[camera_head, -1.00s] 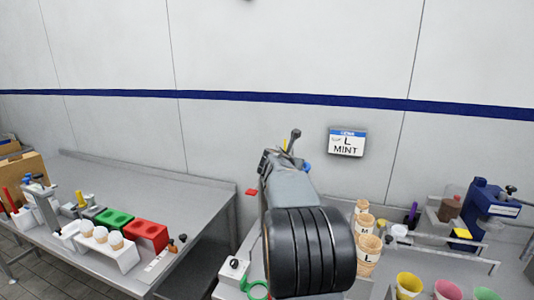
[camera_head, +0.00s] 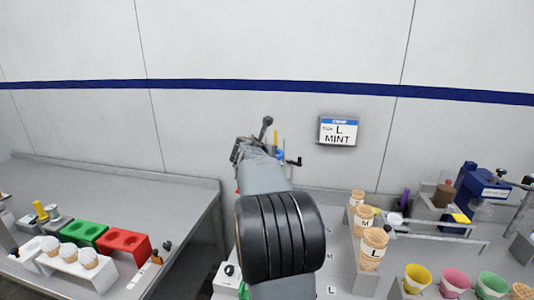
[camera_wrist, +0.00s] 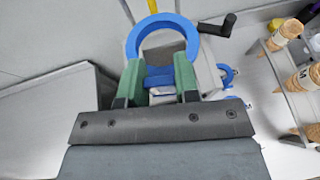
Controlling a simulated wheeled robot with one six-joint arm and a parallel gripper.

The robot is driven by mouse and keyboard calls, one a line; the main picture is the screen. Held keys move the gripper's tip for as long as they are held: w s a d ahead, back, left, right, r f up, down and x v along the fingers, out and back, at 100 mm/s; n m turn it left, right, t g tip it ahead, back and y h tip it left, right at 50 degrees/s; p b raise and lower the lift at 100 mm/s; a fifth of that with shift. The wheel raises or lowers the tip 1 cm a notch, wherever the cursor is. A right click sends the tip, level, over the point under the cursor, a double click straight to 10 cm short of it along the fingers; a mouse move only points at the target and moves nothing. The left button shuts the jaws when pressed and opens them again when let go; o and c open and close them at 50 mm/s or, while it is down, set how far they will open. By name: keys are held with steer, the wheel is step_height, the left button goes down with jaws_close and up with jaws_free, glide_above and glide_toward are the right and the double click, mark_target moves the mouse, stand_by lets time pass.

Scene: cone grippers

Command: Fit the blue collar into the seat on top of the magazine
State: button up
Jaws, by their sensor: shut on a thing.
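The blue collar (camera_wrist: 193,42) is a ring seen at the top middle of the wrist view. My gripper (camera_wrist: 159,72) has its two green fingers closed on the blue block joined to the ring's near side. Behind and below the ring is a grey body (camera_wrist: 207,72) with a black crank at its upper right, which looks like the magazine. The ring overlaps it in the picture; I cannot tell whether they touch or whether the collar is in the seat. In the head view my arm hides most of this; a bit of blue (camera_head: 281,155) shows beside the arm.
Wafer cones stand in a rack (camera_wrist: 289,92) close on the right. Coloured cups (camera_head: 417,278) and a blue machine (camera_head: 482,195) are farther right. A left table carries red (camera_head: 124,242) and green blocks and a white cone holder. A "L MINT" sign (camera_head: 339,131) hangs on the wall.

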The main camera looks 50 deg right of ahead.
steer(key=shift+f+b, duration=2.25)
steer(key=shift+f, duration=0.4)
steer(key=o, duration=1)
steer(key=shift+s, duration=0.1)
steer(key=v, duration=1.4)
steer(key=shift+b, duration=0.35)
steer(key=shift+f, duration=0.1)
